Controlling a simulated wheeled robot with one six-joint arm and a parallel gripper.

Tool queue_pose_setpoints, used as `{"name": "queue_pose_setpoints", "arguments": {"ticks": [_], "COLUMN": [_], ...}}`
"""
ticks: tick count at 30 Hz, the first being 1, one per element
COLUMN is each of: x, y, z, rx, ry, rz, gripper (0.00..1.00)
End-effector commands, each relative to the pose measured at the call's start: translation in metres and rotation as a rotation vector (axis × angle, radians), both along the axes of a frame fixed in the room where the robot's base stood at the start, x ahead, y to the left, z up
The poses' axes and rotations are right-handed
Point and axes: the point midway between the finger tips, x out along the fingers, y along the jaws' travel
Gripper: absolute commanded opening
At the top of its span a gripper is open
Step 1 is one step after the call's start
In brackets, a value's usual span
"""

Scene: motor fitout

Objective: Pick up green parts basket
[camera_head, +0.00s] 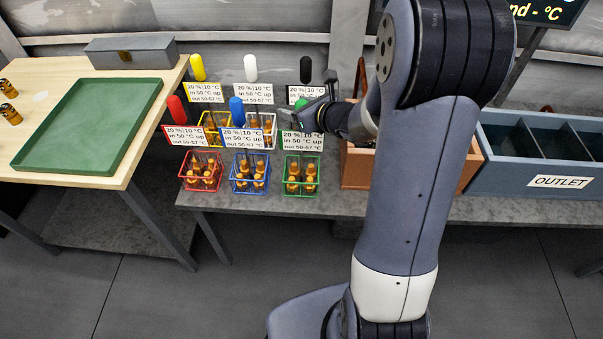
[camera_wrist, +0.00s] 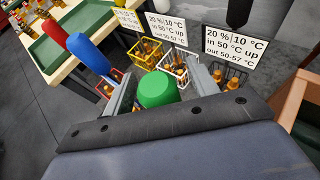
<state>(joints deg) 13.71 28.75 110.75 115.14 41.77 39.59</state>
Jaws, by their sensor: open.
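The green parts basket (camera_head: 302,187) stands in the front row on the grey bench, at the right end, with several orange-brown parts in it and a white label card above. Its green handle knob (camera_wrist: 157,90) shows large in the wrist view, between the two fingers of my open gripper (camera_wrist: 163,88). In the head view my gripper (camera_head: 288,116) is just above the basket's label card. No contact between fingers and knob is clear. The green basket's body is hidden in the wrist view.
Red (camera_head: 200,172) and blue (camera_head: 249,174) baskets stand left of the green one. Yellow (camera_head: 213,137), white (camera_head: 262,136) and black-handled baskets stand behind. A brown wooden box (camera_head: 355,169) and the blue OUTLET bin (camera_head: 515,180) are to the right. A wooden table with a green tray (camera_head: 88,122) is left.

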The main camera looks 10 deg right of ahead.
Motion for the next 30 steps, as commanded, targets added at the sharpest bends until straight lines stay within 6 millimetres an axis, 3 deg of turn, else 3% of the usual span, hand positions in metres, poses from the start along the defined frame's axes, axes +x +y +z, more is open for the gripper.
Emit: {"name": "queue_pose_setpoints", "arguments": {"ticks": [7,27,30], "x": [0.0008,0.0005,0.0005], "y": [0.0001,-0.0002,-0.0002], "z": [-0.0001,0.0002,0.0002], "rx": [0.000,0.000,0.000], "ry": [0.000,-0.001,-0.001], "rz": [-0.001,-0.001,-0.001], "gripper": [0.54,0.00,0.00]}}
